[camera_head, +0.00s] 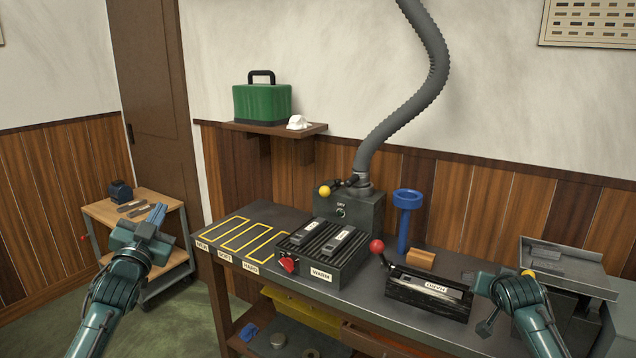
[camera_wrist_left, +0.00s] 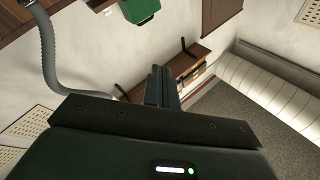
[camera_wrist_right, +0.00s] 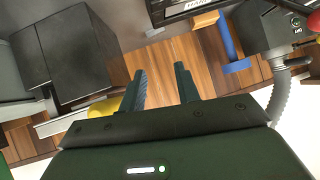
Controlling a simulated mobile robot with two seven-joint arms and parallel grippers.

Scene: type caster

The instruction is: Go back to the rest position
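My left gripper (camera_head: 158,214) is raised at the left of the head view, in front of the small wooden cart and clear of the bench. Its two fingers lie together in the left wrist view (camera_wrist_left: 163,84), with nothing seen between them. My right gripper is over the right part of the bench in the head view, beside the black mould box marked HARD (camera_head: 428,294), and its fingertips are hard to make out there. In the right wrist view its fingers (camera_wrist_right: 162,85) stand apart with nothing between them.
A cart (camera_head: 170,212) stands at the left. Floor between cart and bench is free.

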